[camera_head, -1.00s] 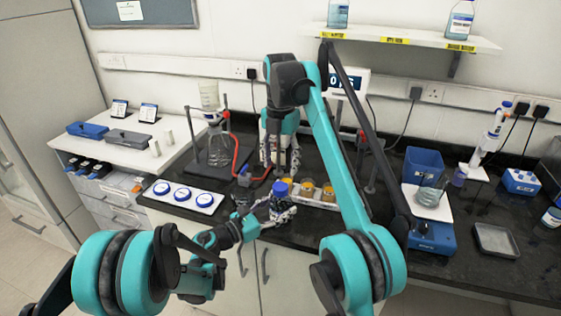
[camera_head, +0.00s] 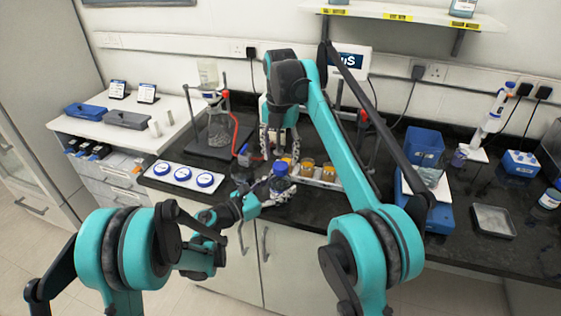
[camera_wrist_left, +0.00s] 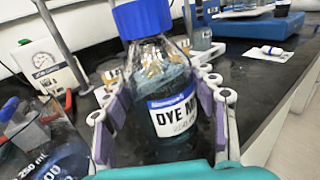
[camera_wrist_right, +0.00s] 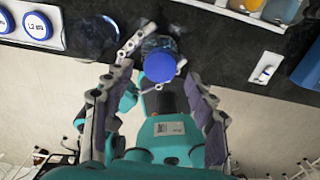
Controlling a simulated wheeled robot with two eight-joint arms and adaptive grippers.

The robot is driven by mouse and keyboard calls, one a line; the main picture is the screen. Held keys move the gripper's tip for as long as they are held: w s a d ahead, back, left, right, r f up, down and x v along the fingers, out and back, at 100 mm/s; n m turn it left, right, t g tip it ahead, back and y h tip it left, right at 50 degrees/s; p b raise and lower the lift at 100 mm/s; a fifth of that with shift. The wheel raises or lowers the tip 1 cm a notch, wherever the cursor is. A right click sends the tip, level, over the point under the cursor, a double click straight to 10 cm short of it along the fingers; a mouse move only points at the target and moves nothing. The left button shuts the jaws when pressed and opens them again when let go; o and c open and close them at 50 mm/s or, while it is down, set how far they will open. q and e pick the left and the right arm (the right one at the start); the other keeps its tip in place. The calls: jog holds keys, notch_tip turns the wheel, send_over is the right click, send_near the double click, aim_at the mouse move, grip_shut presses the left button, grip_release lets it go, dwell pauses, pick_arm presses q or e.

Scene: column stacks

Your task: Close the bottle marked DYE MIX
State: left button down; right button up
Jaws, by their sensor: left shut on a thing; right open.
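The DYE MIX bottle (camera_wrist_left: 178,110) is clear glass with dark blue liquid and a white label. It stands roughly upright between the fingers of my left gripper (camera_wrist_left: 160,92), which is shut on its body. A blue cap (camera_wrist_left: 142,18) sits on its neck; how tight it is I cannot tell. In the head view the capped bottle (camera_head: 281,181) is at the front edge of the dark bench. My right gripper (camera_head: 279,145) is open and empty, pointing down. In the right wrist view the cap (camera_wrist_right: 159,67) appears between its fingertips, apparently apart from them.
A white tray (camera_head: 184,175) with blue lids lies to the left. A rack with amber jars (camera_head: 307,168) is just right of the bottle. A stand with a flask (camera_head: 219,128) is behind.

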aim_at(281, 165)
jog(key=shift+f, duration=1.9)
jog(key=shift+c, duration=0.3)
